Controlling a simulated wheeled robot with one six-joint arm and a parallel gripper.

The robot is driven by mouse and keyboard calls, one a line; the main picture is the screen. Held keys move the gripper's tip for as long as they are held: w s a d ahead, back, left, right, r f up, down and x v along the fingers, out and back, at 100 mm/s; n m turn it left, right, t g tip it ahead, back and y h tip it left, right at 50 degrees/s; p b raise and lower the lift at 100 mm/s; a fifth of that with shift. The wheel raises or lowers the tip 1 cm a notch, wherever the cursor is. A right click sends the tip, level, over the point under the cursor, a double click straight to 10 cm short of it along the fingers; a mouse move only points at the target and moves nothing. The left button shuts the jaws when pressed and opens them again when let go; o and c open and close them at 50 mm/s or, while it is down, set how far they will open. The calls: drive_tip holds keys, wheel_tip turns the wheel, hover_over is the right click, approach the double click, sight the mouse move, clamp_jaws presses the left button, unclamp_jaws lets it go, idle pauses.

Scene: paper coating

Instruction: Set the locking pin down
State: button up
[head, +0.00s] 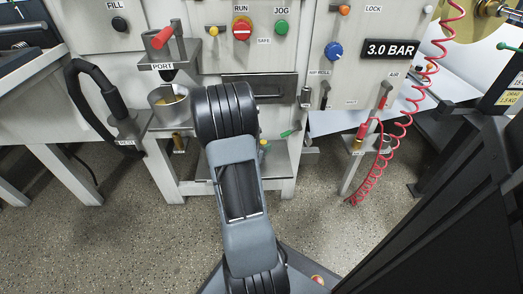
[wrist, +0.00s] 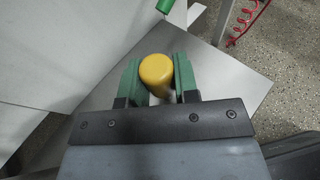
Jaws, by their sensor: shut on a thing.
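In the wrist view, my gripper (wrist: 157,60) has its two green fingers closed on the sides of a yellow rounded thing (wrist: 156,72), which I take to be the locking pin's knob. I see it from above, and its lower part is hidden. A flat grey metal shelf (wrist: 228,92) lies beneath it; I cannot tell whether the pin touches it. In the head view, my arm hides most of the gripper, and a little yellow and green shows beside the arm over the low shelf.
A green-tipped handle (head: 290,132) shows right of my arm, and a green end (wrist: 165,6) shows at the top of the wrist view. A metal cup (head: 168,105) stands left of my arm. A red coiled hose (head: 401,125) hangs at the right. The shelf's right part is bare.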

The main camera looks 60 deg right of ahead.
drive_tip(key=shift+r, duration=0.1)
drive_tip(key=shift+f, duration=0.2)
drive_tip(key=o, duration=0.9)
drive_tip(key=shift+r, duration=0.1)
